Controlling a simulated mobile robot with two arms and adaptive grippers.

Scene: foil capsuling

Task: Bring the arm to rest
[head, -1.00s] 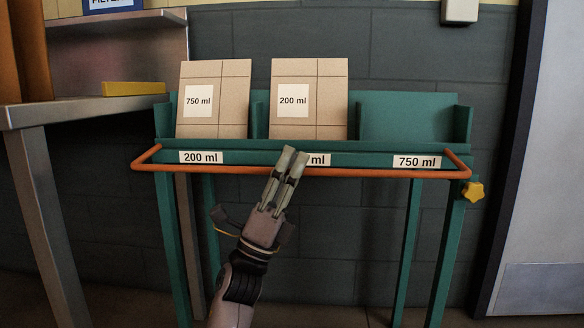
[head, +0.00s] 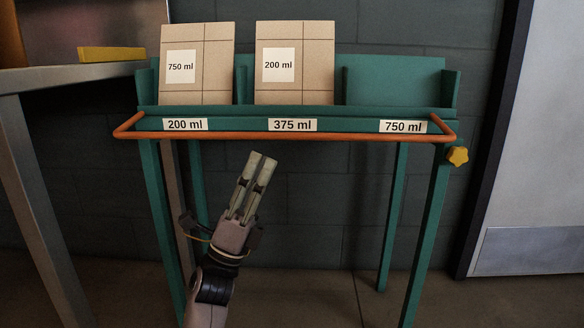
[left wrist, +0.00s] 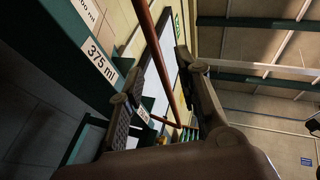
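My left gripper (head: 262,159) is in the head view, below the front rail of the green rack (head: 395,85) and pointing up toward it. Its two fingers stand apart with nothing between them. In the left wrist view the gripper (left wrist: 165,57) also shows a gap between its fingertips, with the rack's 375 ml label (left wrist: 99,60) to the left. The gripper appears clear of the orange rail (head: 290,136) in the head view. My right gripper is in neither view.
A carton marked 750 ml (head: 205,88) stands in the left bay, labelled 200 ml. A carton marked 200 ml (head: 300,88) stands in the middle bay, labelled 375 ml. The right bay is empty. A metal table (head: 70,76) is at left; a yellow knob (head: 457,156) sits at right.

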